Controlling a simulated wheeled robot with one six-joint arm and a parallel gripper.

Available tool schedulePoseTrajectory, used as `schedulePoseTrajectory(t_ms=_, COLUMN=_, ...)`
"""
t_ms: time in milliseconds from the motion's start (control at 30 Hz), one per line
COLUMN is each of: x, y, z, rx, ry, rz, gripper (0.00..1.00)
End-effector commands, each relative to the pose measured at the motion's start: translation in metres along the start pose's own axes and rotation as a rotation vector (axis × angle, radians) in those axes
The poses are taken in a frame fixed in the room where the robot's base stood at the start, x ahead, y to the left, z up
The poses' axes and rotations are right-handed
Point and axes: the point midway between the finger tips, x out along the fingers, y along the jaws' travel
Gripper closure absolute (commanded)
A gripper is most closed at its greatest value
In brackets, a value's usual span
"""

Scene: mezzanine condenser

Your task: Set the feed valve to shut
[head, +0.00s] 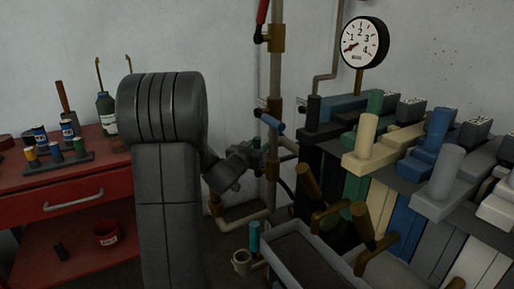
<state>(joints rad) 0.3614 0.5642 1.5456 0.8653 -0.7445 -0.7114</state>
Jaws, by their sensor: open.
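Several valve handles show, and no readable label tells which is the feed valve. A blue lever (270,122) sits on the vertical pipe in the middle, slanting down to the right. A red lever (262,12) stands steeply on the same pipe higher up, cut by the top edge. A teal upright handle (254,238) stands low beside a pipe end. My gripper (259,156) is open near the pipe, just below and left of the blue lever. My own arm links hide part of it, and I cannot tell whether it touches anything.
A round gauge (364,43) stands at the upper right, its needle pointing lower left. A bank of coloured levers (400,145) fills the right side. A grey trough (300,262) lies low in front. A red cart (75,190) with bottles and tools stands left.

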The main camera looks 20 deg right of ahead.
Motion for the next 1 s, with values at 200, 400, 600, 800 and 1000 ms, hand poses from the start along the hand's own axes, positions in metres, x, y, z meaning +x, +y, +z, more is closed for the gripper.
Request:
schedulePoseTrajectory(t_ms=200, x=0.0054, y=0.0001, z=-0.0002, rx=0.0, ry=0.0, rz=0.0, gripper=0.57)
schedulePoseTrajectory(t_ms=400, x=0.0051, y=0.0001, z=-0.0002, rx=-0.001, ry=0.0, rz=0.0, gripper=0.67)
schedulePoseTrajectory(t_ms=600, x=0.005, y=0.0001, z=-0.0003, rx=-0.001, ry=0.001, rz=0.0, gripper=1.0)
schedulePoseTrajectory(t_ms=800, x=0.0054, y=0.0007, z=0.0004, rx=0.002, ry=0.002, rz=0.0, gripper=1.0)
schedulePoseTrajectory(t_ms=1000, x=0.01, y=0.0066, z=0.0036, rx=0.027, ry=0.021, rz=0.001, gripper=1.0)
